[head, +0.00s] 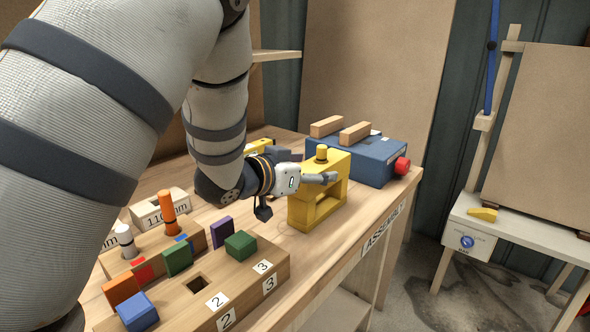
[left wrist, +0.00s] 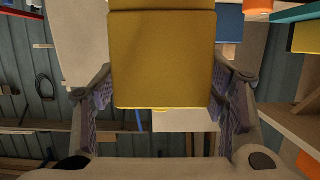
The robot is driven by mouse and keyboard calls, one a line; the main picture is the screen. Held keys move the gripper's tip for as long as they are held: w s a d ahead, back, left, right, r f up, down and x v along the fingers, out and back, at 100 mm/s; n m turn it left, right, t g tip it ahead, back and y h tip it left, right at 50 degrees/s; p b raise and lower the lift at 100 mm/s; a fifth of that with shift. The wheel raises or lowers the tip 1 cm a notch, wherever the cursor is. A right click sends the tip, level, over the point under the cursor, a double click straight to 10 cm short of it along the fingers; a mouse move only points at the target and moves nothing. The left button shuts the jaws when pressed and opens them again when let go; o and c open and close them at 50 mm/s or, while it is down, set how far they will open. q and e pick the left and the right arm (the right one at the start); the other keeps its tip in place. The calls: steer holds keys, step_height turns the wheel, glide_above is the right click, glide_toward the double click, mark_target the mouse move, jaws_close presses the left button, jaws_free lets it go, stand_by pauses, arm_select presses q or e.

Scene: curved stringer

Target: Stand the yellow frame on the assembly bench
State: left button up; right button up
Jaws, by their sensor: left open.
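The yellow frame (head: 301,215) stands upright on the wooden assembly bench (head: 366,205), close to its front edge, with a yellow knob on top. My left gripper (head: 322,178) reaches it from the left in the head view, and one finger shows against its upper part. In the left wrist view the yellow frame (left wrist: 162,60) fills the space between the two spread fingers of my left gripper (left wrist: 162,80). A gap shows beside the frame near the fingers. The jaws are open; whether either finger touches is unclear. My right gripper is not in view.
A blue box (head: 375,165) with wooden bars and a red knob stands behind the frame. A wooden block holder (head: 250,275) with coloured blocks and pegs sits at the front left. A white side table (head: 520,228) with a yellow piece stands right, across a floor gap.

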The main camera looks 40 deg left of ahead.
arm_select(q)
steer(key=v, duration=1)
steer(key=shift+s+r, duration=0.3)
steer(key=shift+f, duration=0.1)
